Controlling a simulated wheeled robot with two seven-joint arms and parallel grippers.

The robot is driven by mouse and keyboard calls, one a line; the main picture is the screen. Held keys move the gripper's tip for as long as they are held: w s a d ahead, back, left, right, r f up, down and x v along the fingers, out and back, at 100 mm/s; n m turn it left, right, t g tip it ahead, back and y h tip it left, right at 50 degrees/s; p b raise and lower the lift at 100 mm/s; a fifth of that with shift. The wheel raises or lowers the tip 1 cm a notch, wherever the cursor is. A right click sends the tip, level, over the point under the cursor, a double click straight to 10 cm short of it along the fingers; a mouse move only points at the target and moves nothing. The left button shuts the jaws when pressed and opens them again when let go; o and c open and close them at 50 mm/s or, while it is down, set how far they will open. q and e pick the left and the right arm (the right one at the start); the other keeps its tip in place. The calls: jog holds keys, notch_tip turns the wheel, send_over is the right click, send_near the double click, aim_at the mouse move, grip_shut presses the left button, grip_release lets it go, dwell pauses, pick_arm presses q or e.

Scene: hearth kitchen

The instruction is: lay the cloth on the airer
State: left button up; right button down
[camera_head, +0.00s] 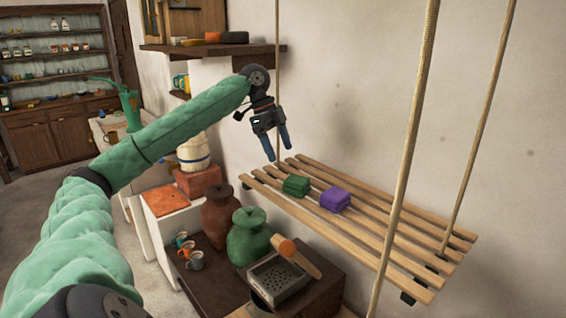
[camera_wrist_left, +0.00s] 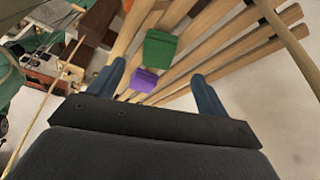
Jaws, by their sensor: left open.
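The airer (camera_head: 408,248) is a rack of wooden slats hung on ropes by the wall. A folded green cloth (camera_head: 296,186) and a folded purple cloth (camera_head: 335,200) lie on its slats, side by side and a little apart. Both also show in the left wrist view, the green cloth (camera_wrist_left: 160,48) beyond the purple cloth (camera_wrist_left: 144,80). My left gripper (camera_head: 277,150) is open and empty, above the airer's far left end, apart from both cloths. Its two blue fingers (camera_wrist_left: 157,84) are spread in the left wrist view. My right gripper is not in view.
Ropes (camera_head: 408,160) run up from the airer. Below stand a green jar (camera_head: 248,240), a brown jar (camera_head: 220,215), a grater-like metal box (camera_head: 277,280), a mallet (camera_head: 300,260) and several mugs (camera_head: 195,260). A wall shelf (camera_head: 215,49) is behind my gripper. The airer's right part is bare.

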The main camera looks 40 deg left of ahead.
pick_arm(q)
jog(key=shift+v, duration=1.35)
